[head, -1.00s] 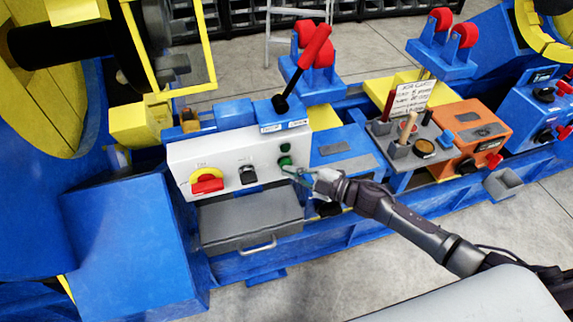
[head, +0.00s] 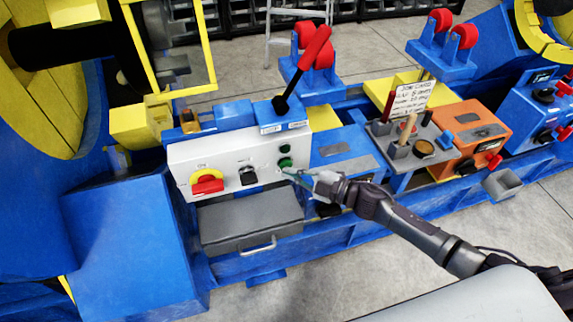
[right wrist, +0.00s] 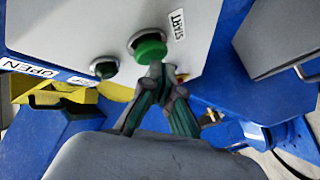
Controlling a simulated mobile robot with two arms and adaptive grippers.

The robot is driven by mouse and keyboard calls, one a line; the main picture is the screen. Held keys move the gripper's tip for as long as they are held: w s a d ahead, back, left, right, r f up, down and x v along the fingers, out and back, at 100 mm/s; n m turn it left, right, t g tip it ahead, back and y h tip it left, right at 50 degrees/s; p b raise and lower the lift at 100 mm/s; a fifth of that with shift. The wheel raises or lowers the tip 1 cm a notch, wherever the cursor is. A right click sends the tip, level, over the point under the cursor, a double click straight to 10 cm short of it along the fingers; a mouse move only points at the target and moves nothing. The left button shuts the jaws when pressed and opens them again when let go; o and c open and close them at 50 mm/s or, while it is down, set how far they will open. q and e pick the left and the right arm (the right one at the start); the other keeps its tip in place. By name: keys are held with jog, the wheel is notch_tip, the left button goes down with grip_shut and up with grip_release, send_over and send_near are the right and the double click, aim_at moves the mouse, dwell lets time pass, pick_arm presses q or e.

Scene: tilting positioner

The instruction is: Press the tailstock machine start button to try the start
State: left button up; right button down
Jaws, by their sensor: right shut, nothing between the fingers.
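The green start button (head: 285,163) sits at the right end of the white control panel (head: 225,160). In the right wrist view the round green button (right wrist: 149,47) is beside a START label (right wrist: 177,24). My right gripper (head: 287,172) is shut and empty, with its fingertips just in front of the panel by the button. In the right wrist view the fingertips (right wrist: 156,70) overlap the button's lower edge; I cannot tell whether they touch it. My left gripper is not in view.
A dark green lamp or button (head: 285,149) is just above the start button. The panel also carries a black switch (head: 247,175) and a red rotary handle on yellow (head: 207,184). A red-handled lever (head: 306,62) rises behind it. A grey drawer box (head: 250,222) is below.

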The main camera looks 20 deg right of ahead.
jog(key=shift+s, duration=0.45)
jog(key=shift+s, duration=0.1)
jog(key=s+p, duration=0.2)
jog(key=s, duration=0.2)
jog(key=shift+s+d, duration=0.1)
jog(key=shift+s, duration=0.3)
dwell(0.6)
